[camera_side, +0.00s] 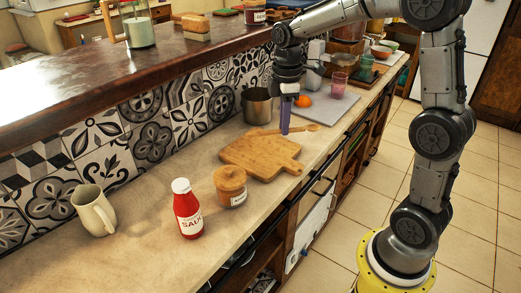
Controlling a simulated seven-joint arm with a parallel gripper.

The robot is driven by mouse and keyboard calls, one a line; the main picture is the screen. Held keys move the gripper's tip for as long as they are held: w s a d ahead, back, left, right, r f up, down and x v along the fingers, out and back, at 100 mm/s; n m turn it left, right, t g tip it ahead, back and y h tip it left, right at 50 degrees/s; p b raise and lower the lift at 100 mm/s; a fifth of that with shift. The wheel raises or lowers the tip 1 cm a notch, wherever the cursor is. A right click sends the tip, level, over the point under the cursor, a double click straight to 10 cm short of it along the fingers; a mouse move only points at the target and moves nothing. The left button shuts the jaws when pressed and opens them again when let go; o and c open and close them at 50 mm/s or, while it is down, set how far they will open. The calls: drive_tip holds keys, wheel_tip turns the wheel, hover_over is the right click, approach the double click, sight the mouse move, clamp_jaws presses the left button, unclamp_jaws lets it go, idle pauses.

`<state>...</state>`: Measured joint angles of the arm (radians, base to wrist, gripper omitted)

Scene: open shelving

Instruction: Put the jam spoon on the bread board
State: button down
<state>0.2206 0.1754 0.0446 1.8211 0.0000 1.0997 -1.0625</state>
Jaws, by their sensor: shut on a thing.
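The jam spoon (312,127) is a thin wooden spoon, level, at the far edge of the bread board, with its bowl end to the right. The bread board (262,158) is a wooden board with a handle, lying flat and bare on the counter. My gripper (285,131) points down with its purple fingers shut on the spoon's handle. I cannot tell whether the spoon touches the counter or is slightly raised. The fingers hide a part of the handle.
A metal pot (257,106) stands behind the spoon. A jar (230,187), a red sauce bottle (187,210) and a mug (93,211) stand nearer. A grey board (322,106), an orange (303,101) and a pink glass (338,86) are farther right. A raised ledge (130,70) runs along the left.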

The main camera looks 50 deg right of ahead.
drive_tip(key=s+d, duration=0.1)
drive_tip(key=s, duration=0.1)
hover_over(260, 149)
drive_tip(key=shift+m, duration=0.3)
drive_tip(key=f, duration=0.9)
drive_tip(key=shift+s+a+f, duration=0.1)
drive_tip(key=shift+s+f, duration=0.1)
drive_tip(key=shift+f, duration=0.2)
drive_tip(key=shift+w+f, duration=0.1)
drive_tip(key=shift+f, duration=1.6)
drive_tip(key=shift+f, duration=0.15)
drive_tip(key=c, duration=0.9)
unclamp_jaws()
